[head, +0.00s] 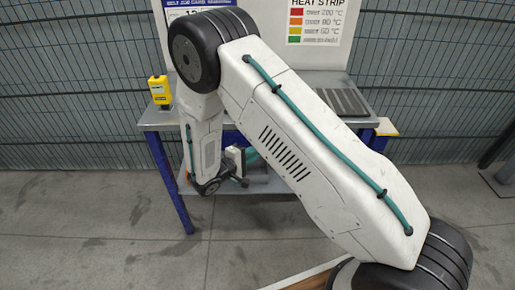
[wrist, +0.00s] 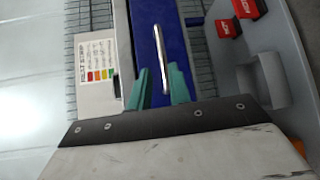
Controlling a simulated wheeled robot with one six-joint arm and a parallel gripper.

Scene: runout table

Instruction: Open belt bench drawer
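The belt bench (head: 150,118) has a grey top and a blue frame, and stands against the mesh fence in the head view. In the wrist view its blue drawer front (wrist: 188,50) runs up the picture, with a bright metal bar handle (wrist: 160,45) on it. My gripper (wrist: 158,72) has two teal fingers, spread apart, one on each side of the handle's near end. The bar lies between them with a gap visible at each side; I cannot tell the exact depth. In the head view my arm hides the drawer and most of the gripper.
A yellow device (head: 160,90) stands on the bench's left end. A dark ribbed plate (head: 343,102) lies at the right. A heat strip sign (head: 316,22) hangs behind. Red boxes (wrist: 240,12) show in the wrist view. The floor in front is clear.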

